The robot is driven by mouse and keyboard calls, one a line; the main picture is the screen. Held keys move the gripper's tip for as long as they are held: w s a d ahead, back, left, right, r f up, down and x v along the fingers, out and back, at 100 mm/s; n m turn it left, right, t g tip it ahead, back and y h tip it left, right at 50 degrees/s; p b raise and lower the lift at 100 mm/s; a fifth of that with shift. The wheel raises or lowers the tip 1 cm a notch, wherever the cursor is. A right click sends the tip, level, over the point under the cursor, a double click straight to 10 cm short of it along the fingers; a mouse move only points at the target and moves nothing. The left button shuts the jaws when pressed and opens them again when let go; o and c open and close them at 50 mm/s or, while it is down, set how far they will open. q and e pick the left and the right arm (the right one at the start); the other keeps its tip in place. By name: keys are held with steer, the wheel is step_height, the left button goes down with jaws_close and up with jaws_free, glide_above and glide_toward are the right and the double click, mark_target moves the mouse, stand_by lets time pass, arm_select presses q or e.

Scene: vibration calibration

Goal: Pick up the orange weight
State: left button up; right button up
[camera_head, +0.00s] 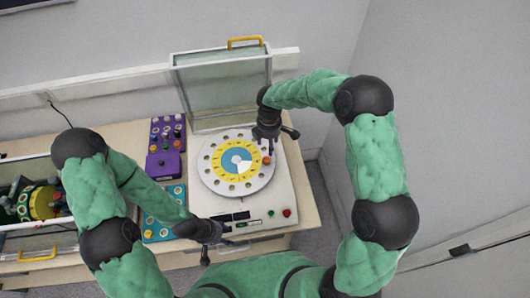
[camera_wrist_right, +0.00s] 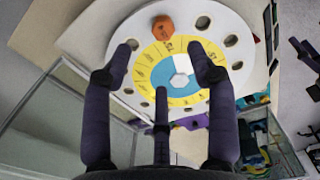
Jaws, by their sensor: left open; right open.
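The orange weight (camera_wrist_right: 163,27) sits on the rim of the white round disc (camera_wrist_right: 245,70), beyond my right fingertips in the right wrist view. In the head view the weight (camera_head: 267,160) shows small at the right side of the disc (camera_head: 211,183), just below my right gripper (camera_head: 270,146). My right gripper is open and empty above the disc; its spread fingers also show in the right wrist view (camera_wrist_right: 161,62). My left gripper (camera_head: 208,240) is open near the front of the white machine, with nothing visible in it.
A glass lid with a yellow handle (camera_head: 245,42) stands raised behind the disc. A purple rack (camera_head: 165,148) and a blue tray (camera_head: 160,232) with small coloured pieces lie left of the machine. A glass-sided box (camera_head: 40,240) stands at far left. Red and green buttons are at the machine's front.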

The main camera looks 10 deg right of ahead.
glide_above(267, 159)
steer(key=f, duration=0.4)
steer(key=shift+d+f, duration=0.3)
steer(key=f, duration=0.3)
steer(key=f+p, duration=0.1)
steer(key=shift+a+f, duration=0.3)
steer(key=shift+a, duration=0.05)
steer(key=shift+f, duration=0.6)
steer(key=c, duration=1)
